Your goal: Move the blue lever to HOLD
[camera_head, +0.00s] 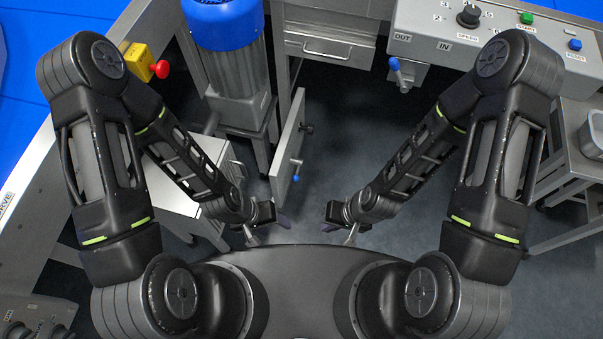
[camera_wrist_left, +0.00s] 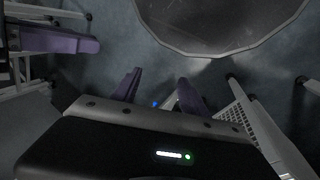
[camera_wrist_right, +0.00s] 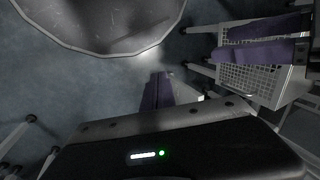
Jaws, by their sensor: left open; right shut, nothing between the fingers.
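A lever with a blue knob (camera_head: 394,64) hangs at the front of the grey control panel, below the OUT and IN labels. A second blue-tipped handle (camera_head: 295,178) is on an upright grey door panel below and left of it. No HOLD label is readable. My left gripper (camera_head: 283,223) is low in front of my body, its purple fingers (camera_wrist_left: 158,90) apart and empty. My right gripper (camera_head: 331,222) is beside it to the right, its purple fingers (camera_wrist_right: 158,92) together with nothing between them. Both are well short of the lever under the panel.
The control panel (camera_head: 470,48) carries a black SPEED knob, a green START button and a blue RESET button. A motor with a blue cap (camera_head: 222,22) stands upper left. A red stop button (camera_head: 162,69) is on a yellow box. Dark floor is clear between.

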